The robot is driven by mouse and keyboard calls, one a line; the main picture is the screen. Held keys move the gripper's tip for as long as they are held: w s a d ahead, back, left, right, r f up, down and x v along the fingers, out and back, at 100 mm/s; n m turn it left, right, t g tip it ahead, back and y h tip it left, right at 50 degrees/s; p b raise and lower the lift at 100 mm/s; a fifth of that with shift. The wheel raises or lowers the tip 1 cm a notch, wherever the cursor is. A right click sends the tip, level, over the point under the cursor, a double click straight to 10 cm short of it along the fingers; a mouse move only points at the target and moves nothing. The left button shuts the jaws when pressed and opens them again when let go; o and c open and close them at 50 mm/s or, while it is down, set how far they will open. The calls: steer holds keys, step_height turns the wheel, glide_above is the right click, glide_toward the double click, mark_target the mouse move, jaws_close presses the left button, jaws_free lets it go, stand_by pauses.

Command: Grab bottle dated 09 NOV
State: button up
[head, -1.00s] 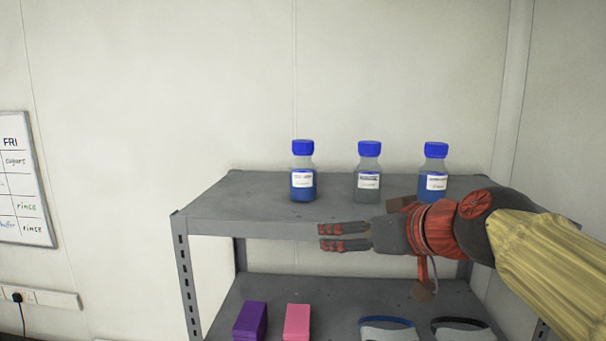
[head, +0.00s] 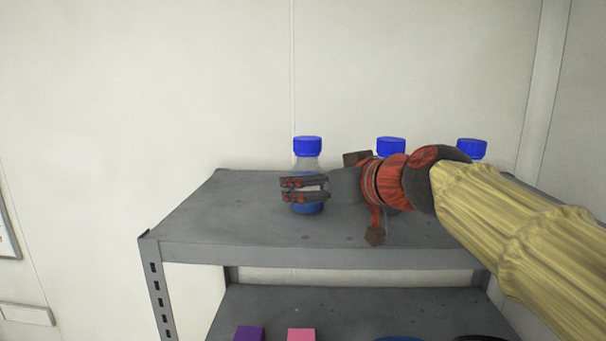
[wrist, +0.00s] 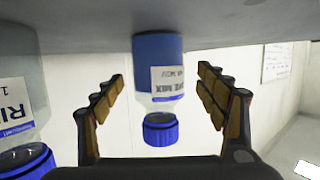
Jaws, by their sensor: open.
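Three blue-capped bottles stand upright in a row on the top shelf. The left bottle (head: 307,162) holds blue liquid. My open, empty gripper (head: 286,190) is level in front of it and hides part of its body and label. In the upside-down wrist view the blue bottle (wrist: 157,60) appears between the two fingers; I cannot tell if it is within their reach. Its label is small; the date is not clearly legible. The middle bottle (head: 391,147) shows only its cap behind my arm; it is at left in the wrist view (wrist: 20,90). The right bottle (head: 472,149) is mostly hidden.
The grey metal shelf (head: 220,215) has free room to the left and in front of the blue bottle. A purple box (head: 250,333) and a pink box (head: 301,334) are on the lower shelf. The wall is close behind.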

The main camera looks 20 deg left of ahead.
steer(key=shift+w+a+f+p, duration=0.15)
steer(key=shift+w+a+p, duration=0.2)
steer(key=shift+a, duration=0.15)
steer(key=p+x, duration=0.2)
steer(key=x, duration=0.4)
steer(key=shift+w+p, duration=0.3)
steer(key=shift+w, duration=0.05)
steer(key=shift+s+d, duration=0.15)
steer(key=shift+s, duration=0.1)
steer(key=shift+c, duration=0.6)
steer(key=shift+w, duration=0.15)
steer(key=shift+c, duration=1.2)
steer(key=c, duration=1.5)
steer(key=shift+c, duration=0.2)
